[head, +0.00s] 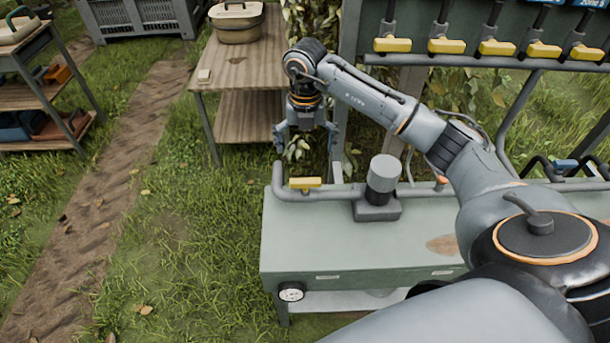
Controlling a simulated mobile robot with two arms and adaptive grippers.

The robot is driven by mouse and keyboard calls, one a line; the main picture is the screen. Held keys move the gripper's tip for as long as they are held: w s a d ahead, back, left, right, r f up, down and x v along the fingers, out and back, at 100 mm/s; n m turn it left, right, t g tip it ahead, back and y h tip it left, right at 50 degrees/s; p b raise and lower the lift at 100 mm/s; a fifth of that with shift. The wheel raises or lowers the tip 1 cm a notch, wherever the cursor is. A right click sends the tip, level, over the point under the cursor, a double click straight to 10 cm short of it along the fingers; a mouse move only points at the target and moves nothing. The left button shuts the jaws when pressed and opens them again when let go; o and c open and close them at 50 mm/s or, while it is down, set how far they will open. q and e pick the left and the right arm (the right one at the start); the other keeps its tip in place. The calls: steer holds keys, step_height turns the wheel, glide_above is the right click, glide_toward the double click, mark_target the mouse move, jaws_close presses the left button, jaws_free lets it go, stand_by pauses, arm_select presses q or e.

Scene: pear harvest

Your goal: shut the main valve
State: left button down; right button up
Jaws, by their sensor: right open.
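A yellow valve handle (305,183) sits on the grey pipe (335,194) at the left end of the green bench, left of a grey cylinder unit. The handle lies along the pipe; I take it for the main valve, though no label on it is readable. My right gripper (308,148) points down with its fingers spread and empty. In the picture it is just above the handle, apart from it; its exact height and depth are hard to tell. My left gripper is not in view.
The green bench (330,245) carries a grey cylinder unit (382,182) right of the handle and a gauge (291,292) on its front. Several yellow-handled valves (446,46) line the rack behind. A wooden table (240,75) with a lidded basket stands at back left. Grass left is open.

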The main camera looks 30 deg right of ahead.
mark_target(305, 181)
step_height(305, 181, down, 11)
steer(key=shift+f+p, duration=0.1)
steer(key=shift+p, duration=0.9)
steer(key=c, duration=1.1)
